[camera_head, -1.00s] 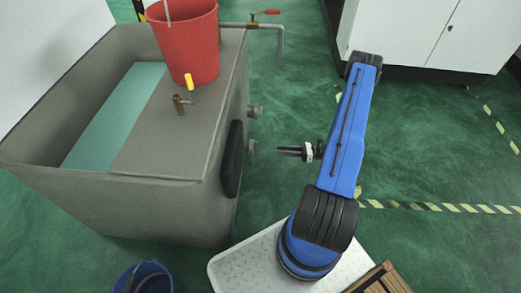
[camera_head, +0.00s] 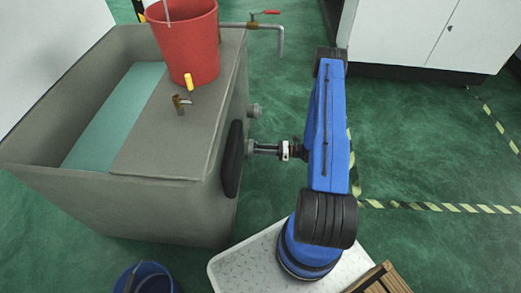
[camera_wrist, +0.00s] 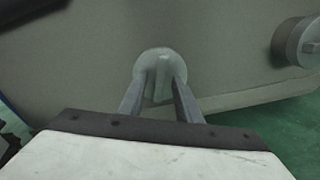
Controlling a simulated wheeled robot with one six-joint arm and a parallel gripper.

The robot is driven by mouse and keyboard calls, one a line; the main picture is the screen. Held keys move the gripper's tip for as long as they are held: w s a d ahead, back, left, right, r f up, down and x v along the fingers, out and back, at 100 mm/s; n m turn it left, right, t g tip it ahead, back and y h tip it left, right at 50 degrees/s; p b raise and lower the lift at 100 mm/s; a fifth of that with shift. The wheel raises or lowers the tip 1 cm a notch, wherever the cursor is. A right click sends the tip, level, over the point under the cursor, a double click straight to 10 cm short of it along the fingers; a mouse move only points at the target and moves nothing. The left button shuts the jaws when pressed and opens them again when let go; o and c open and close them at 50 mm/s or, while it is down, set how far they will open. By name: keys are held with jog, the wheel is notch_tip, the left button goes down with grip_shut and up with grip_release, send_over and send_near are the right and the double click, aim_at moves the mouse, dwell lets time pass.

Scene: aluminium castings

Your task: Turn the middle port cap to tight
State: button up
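The port cap at my gripper is a round grey knob with a raised straight rib, on the tank's side wall; it fills the middle of the wrist view (camera_wrist: 150,58). In the head view the cap (camera_head: 250,146) is partly covered by the fingertips. My gripper (camera_wrist: 161,88) has its two fingers on either side of the rib, with what looks like a narrow gap; contact is hard to make out. In the head view my gripper (camera_head: 257,148) points left at the wall. A second port cap (camera_head: 255,110) sits farther back; a cap also shows at right in the wrist view (camera_wrist: 300,40).
The grey tank (camera_head: 120,205) has a dark pad (camera_head: 233,158) on this wall, near the gripper. A red bucket (camera_head: 190,45) and a yellow-handled tap (camera_head: 182,98) stand on its ledge. A pipe (camera_head: 265,26) juts out behind.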

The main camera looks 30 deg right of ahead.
grip_shut()
jog(key=shift+m, duration=0.3)
jog(key=m, duration=1.2)
jog(key=shift+m, duration=0.4)
dwell(0.4)
jog(key=shift+d, duration=0.1)
grip_release()
